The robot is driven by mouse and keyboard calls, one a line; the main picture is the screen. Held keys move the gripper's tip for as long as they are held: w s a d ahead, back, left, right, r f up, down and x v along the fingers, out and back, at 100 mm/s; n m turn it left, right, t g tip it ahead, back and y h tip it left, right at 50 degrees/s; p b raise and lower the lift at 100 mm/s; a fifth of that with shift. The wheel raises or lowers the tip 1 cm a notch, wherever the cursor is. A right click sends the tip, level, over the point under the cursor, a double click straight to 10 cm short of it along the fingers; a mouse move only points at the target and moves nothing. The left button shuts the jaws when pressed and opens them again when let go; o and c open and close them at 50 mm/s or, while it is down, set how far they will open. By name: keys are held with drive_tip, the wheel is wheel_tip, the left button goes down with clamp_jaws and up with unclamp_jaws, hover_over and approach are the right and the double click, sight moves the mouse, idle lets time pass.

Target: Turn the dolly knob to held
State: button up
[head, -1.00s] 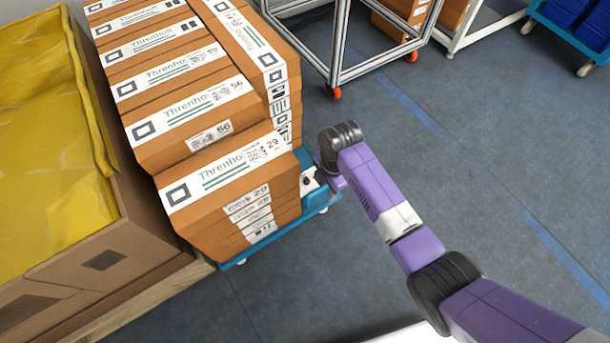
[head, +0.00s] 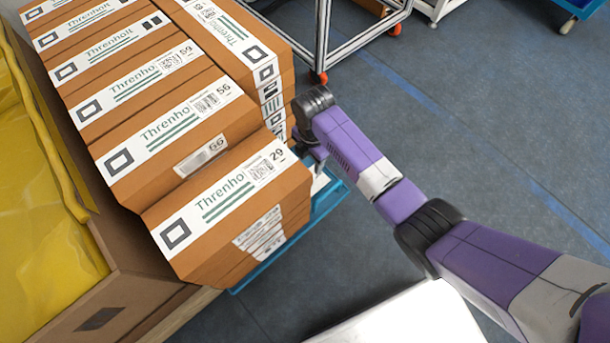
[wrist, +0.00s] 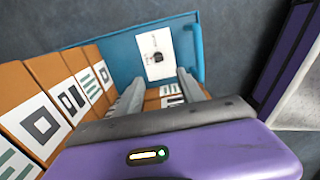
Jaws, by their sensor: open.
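The dolly (head: 333,208) is a blue platform that shows beside the box stack in the head view, and its blue rim also shows in the wrist view (wrist: 199,50). In the wrist view a white plate (wrist: 150,43) lies on it, bearing a small dark knob (wrist: 157,58). My gripper (wrist: 160,76) is open and empty, its two grey fingers apart. The knob shows just beyond the fingertips, between their lines, and looks untouched. The knob's setting is too small to read. In the head view my arm hides the knob and most of the gripper.
Orange-brown cartons (head: 230,205) are stacked on the dolly, close to the left of my gripper. A box with yellow lining (head: 40,225) stands farther left. A metal-framed cart (head: 322,40) with red casters stands behind.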

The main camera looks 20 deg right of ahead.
drive_tip(key=f+b, duration=0.1)
drive_tip(key=f, duration=0.1)
drive_tip(key=f+b, duration=0.1)
drive_tip(key=b, duration=0.1)
drive_tip(key=f+b, duration=0.2)
drive_tip(key=shift+w+a+f, duration=0.1)
drive_tip(key=shift+w+f, duration=0.15)
drive_tip(key=shift+f, duration=0.1)
wheel_tip(320, 180, down, 8)
drive_tip(key=b, duration=0.4)
drive_tip(key=shift+r, duration=0.25)
drive_tip(key=shift+c, duration=0.5)
clamp_jaws()
